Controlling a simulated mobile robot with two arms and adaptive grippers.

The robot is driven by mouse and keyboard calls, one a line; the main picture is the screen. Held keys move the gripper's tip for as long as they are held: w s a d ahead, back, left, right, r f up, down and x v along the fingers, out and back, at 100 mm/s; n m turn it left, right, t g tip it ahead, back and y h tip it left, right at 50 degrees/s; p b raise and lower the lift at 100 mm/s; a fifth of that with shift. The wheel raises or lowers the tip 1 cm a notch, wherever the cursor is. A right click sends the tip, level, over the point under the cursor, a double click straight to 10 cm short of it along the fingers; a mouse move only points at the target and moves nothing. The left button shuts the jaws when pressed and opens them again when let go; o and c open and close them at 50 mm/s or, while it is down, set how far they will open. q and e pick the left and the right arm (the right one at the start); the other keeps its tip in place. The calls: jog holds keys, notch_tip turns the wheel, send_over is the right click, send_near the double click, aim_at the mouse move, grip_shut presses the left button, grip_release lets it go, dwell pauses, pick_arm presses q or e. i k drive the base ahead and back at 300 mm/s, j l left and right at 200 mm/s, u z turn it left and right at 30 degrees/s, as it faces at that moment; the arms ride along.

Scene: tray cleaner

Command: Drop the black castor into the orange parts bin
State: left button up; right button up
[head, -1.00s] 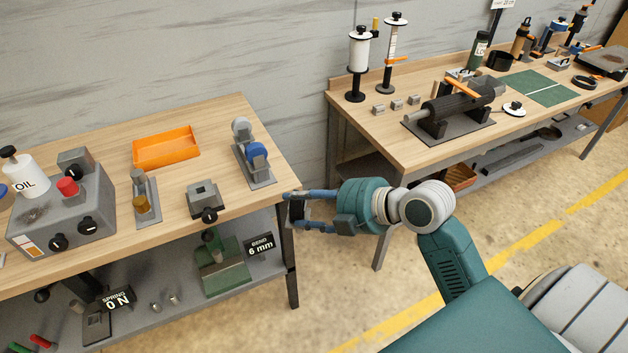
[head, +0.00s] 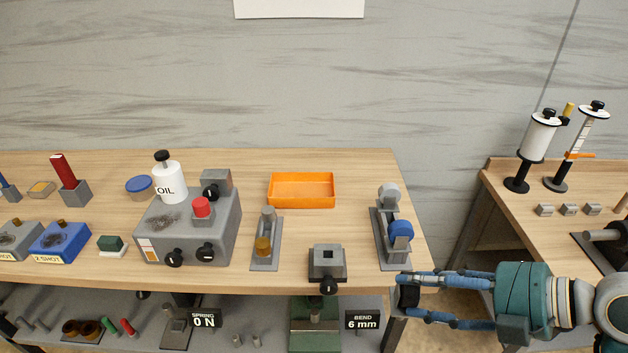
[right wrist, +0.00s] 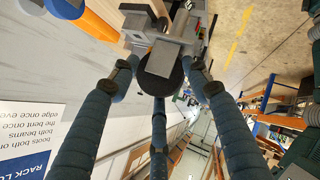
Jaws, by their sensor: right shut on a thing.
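The orange parts bin (head: 302,203) stands upright near the back of the wooden bench and looks empty. My right gripper (head: 403,294) is at the bench's front right corner, to the right of the bin and nearer to me. Its blue fingers are shut on the black castor (head: 410,296), which is partly hidden between them. In the right wrist view the castor shows as a black disc (right wrist: 160,76) between the fingers of the gripper (right wrist: 160,85), with grey metal beyond it. My left gripper is in no view.
A grey stand with a blue wheel (head: 400,231) stands between my right gripper and the bin. A grey block with a black knob (head: 327,263) and a grey fixture with a brass knob (head: 267,245) stand in front of the bin. A grey control box (head: 188,228) is left.

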aim_at(315, 191)
jog(key=i+u, duration=0.1)
jog(key=i, duration=0.5)
jog(key=i+z, duration=0.15)
jog(key=i, duration=0.15)
